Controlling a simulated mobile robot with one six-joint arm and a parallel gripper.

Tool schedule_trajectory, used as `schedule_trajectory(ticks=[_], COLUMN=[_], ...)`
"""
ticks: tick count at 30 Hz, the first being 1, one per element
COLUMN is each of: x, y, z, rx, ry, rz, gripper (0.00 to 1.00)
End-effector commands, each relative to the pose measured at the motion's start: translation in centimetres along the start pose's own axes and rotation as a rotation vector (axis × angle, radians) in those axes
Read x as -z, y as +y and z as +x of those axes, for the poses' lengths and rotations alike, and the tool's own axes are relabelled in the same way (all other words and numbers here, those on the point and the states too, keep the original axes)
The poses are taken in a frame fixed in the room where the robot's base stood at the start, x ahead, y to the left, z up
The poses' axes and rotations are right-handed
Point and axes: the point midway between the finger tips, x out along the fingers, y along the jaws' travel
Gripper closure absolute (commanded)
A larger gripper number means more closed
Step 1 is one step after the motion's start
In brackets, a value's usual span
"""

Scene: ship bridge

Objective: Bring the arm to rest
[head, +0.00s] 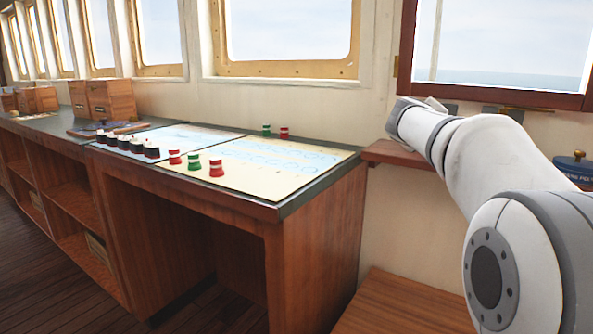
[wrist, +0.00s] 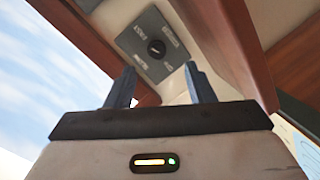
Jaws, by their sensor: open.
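My arm (head: 505,165) reaches up from the lower right in the head view and bends towards the window. Its wrist end is in front of the wall under the right window, over a small wooden shelf. The gripper fingers cannot be made out in the head view. In the wrist view my gripper (wrist: 161,88) shows two dark blue fingers set apart with nothing between them. Behind them is a grey switch plate (wrist: 163,30) with a round black knob and lettering. The fingers overlap the plate's lower edge in the picture; I cannot tell the distance.
A chart desk (head: 320,190) holds charts (head: 262,160), several dark pieces, and red and green pieces. Wooden boxes (head: 112,98) stand further left. The small shelf (head: 395,155) lies below the wrist. A blue tin with a brass knob (head: 574,163) sits at the right edge.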

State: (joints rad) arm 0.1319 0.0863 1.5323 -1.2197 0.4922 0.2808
Motion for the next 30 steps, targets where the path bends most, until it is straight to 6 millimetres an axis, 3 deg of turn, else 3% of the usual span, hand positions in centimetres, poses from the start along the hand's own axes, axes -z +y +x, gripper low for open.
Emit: schedule_trajectory(ticks=[1,4,14,30], x=[0.6,-0.2,-3.3,-7.9], y=[1.6,1.6,0.6,-1.4], z=[-1.8,-4.4,-14.3,-34.3], rx=[0.036,0.110,0.370,0.820], ry=[-0.029,-0.091,-0.311,-0.673], rz=[0.024,0.073,0.213,0.390], gripper=[0.51,0.51,0.51,0.51])
